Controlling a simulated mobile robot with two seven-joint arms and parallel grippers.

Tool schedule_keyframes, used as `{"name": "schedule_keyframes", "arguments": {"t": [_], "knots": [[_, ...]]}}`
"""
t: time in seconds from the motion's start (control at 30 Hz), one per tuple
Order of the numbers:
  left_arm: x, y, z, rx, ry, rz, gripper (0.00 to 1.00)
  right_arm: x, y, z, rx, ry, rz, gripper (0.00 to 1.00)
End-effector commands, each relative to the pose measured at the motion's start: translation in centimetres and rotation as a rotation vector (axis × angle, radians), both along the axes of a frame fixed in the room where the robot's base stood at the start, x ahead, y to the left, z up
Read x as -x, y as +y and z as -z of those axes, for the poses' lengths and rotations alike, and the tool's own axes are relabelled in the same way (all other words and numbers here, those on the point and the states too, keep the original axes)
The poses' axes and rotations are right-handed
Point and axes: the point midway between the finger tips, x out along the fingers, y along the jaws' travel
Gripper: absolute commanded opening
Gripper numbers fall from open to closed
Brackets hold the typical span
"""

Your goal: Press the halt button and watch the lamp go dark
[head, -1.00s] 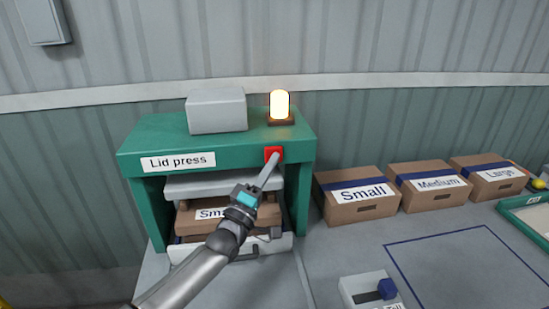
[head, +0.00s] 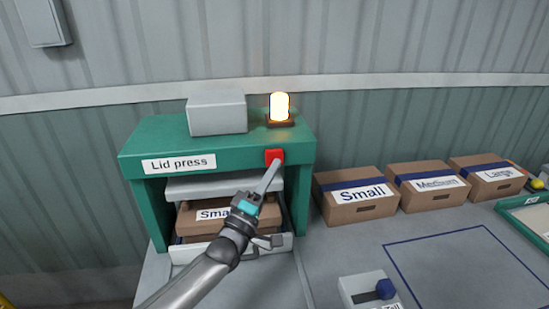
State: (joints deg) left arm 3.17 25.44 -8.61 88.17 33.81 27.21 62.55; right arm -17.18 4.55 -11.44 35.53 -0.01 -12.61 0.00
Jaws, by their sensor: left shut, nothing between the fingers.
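The red halt button (head: 274,156) sits on the front edge of the green lid press (head: 240,149), at its right. The lamp (head: 279,106) on top of the press is lit, a bright yellow-white. My left gripper (head: 276,165) is shut and empty. Its fingertips are at the lower edge of the button; I cannot tell whether they touch it. My right gripper is not in view.
A small carton (head: 190,224) sits inside the press under the plate. A grey box (head: 216,114) stands on top. Small (head: 357,209), Medium (head: 428,199) and Large (head: 489,188) cartons stand to the right. A blue-outlined area (head: 455,265) of the bench is bare.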

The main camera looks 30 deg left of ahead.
Motion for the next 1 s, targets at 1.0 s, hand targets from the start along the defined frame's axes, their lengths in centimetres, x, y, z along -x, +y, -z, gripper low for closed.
{"name": "schedule_keyframes", "arguments": {"t": [1.0], "knots": [[4.0,-3.0,0.0,0.000,0.000,0.000,0.00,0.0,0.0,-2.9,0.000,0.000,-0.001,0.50]]}}
